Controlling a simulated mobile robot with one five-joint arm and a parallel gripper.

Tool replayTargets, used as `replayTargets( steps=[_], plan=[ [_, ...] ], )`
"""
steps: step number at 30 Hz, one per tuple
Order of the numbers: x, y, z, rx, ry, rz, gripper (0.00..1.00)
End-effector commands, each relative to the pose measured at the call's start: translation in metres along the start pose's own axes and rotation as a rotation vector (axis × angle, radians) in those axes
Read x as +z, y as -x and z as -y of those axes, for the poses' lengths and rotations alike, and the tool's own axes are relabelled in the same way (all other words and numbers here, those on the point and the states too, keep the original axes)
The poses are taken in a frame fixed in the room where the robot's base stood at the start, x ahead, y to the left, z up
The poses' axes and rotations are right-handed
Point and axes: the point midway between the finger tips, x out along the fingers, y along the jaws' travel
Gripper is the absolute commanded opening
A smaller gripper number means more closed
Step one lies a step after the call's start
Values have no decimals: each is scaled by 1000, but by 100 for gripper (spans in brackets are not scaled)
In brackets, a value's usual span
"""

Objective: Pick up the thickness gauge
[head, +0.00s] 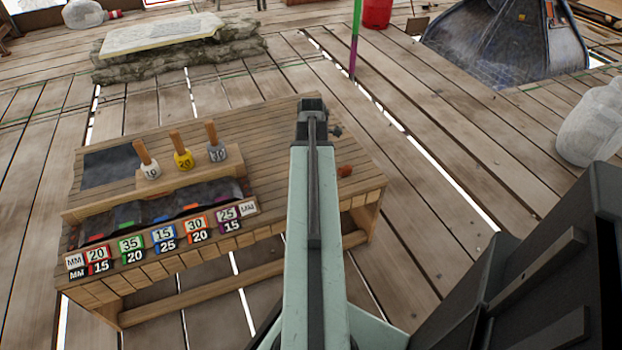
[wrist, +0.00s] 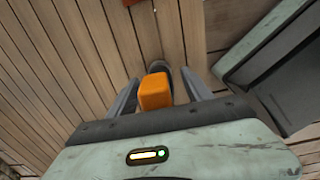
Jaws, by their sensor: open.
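My gripper (head: 311,106) is over the back right part of the wooden bench, seen from behind along my pale green arm. In the wrist view my gripper (wrist: 159,76) is open, with one grey finger on each side of an orange block (wrist: 155,93). A dark rounded part (wrist: 159,72) shows just beyond the block; together they look like the thickness gauge, though I cannot be sure. I cannot tell whether the fingers touch it. In the head view a small dark piece (head: 335,131) shows beside my gripper; the orange block is hidden there.
The bench (head: 270,130) holds several wooden-handled blocks (head: 183,160) and a bin row with numbered labels (head: 163,234) on the left. A small orange-red piece (head: 345,171) lies near its right edge. A stone-like lump (head: 595,125) stands on the planks at right.

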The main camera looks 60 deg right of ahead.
Motion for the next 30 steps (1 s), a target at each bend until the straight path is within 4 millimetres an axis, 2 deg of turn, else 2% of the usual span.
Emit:
replayTargets(
  steps=[5, 11, 12, 20, 23, 26, 30],
  plan=[
    [0, 1, 0, 0, 0, 0, 58],
    [0, 1, 0, 0, 0, 0, 5],
    [0, 1, 0, 0, 1, 0, 0],
    [-1, 2, -1, 0, 2, 0, 0],
    [-1, 8, -1, 0, 2, 0, 0],
    [-1, 21, -1, 0, 2, 0, 0],
    [-1, 49, -1, 0, 1, 0, 0]
  ],
)
